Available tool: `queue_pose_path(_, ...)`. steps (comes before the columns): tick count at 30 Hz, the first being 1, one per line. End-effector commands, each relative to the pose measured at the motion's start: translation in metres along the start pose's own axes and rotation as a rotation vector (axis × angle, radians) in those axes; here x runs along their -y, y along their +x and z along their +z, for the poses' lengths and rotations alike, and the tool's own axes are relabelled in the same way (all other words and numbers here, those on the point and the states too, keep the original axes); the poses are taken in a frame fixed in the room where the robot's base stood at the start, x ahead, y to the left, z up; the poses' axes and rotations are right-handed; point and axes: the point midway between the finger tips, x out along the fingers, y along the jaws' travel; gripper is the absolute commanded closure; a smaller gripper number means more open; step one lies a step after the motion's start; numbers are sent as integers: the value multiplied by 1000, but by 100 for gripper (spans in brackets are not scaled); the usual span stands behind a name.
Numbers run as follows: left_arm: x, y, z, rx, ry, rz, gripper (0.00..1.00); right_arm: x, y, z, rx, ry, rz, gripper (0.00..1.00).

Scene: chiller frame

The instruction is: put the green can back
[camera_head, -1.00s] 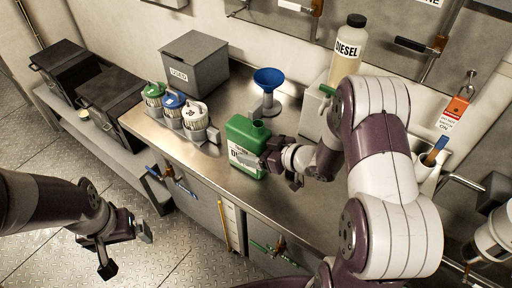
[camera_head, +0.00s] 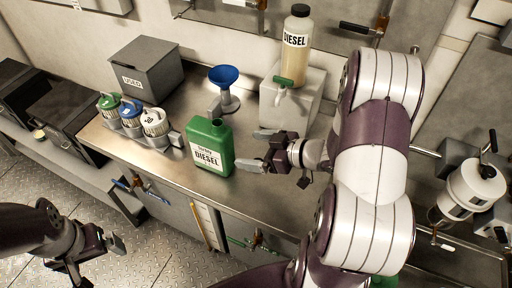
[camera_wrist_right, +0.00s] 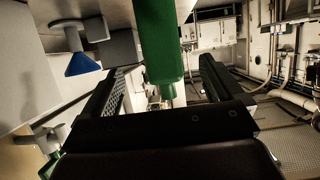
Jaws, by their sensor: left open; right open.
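The green can (camera_head: 212,150), with a white DIESEL label, stands upright on the steel counter, near its front edge. My right gripper (camera_head: 258,149) is open just to the right of the can, with its fingers pointing at it. In the right wrist view the green can (camera_wrist_right: 158,40) shows between the two open fingers (camera_wrist_right: 165,80). I cannot tell whether either finger touches it. My left gripper (camera_head: 97,262) is open and empty, low at the left, over the floor and away from the counter.
A blue funnel (camera_head: 226,84) stands behind the can. A rack with several small lidded containers (camera_head: 133,118) and a grey USED box (camera_head: 146,71) are to the left. A clear DIESEL bottle (camera_head: 297,54) is on a light grey block (camera_head: 290,97) behind my right gripper.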

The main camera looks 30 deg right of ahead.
Motion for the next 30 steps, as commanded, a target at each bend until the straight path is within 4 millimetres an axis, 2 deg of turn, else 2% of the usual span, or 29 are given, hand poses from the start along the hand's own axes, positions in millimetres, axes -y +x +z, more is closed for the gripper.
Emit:
queue_pose_path(3, 0, -1, 0, 0, 0, 0, 2, -17, 4, 0, 106, -19, 98, 6)
queue_pose_path(6, 0, 0, 0, 0, 0, 0, 2, -42, 8, 2, 351, 7, 308, 6)
queue_pose_path(7, 0, 0, 0, 0, 0, 0, 2, -42, 5, 4, 435, 38, 366, 6)
queue_pose_path(8, 0, 0, 0, 0, 0, 0, 2, -38, 1, 6, 518, 81, 414, 6)
queue_pose_path(10, 0, 0, 0, 0, 0, 0, 2, -12, -14, 13, 694, 204, 477, 6)
queue_pose_path(12, 0, 0, 0, 0, 0, 0, 2, 26, -27, 18, 839, 334, 477, 6)
queue_pose_path(15, 0, 0, 0, 0, 0, 0, 2, 74, -40, 21, 971, 470, 430, 6)
queue_pose_path(17, 0, 0, 0, 0, 0, 0, 2, 90, -44, 21, 1010, 513, 407, 6)
queue_pose_path(19, 0, 0, 0, 0, 0, 0, 2, 96, -46, 21, 1028, 534, 398, 6)
queue_pose_path(30, 0, 0, 0, 0, 0, 0, 2, 95, -46, 21, 1026, 535, 401, 6)
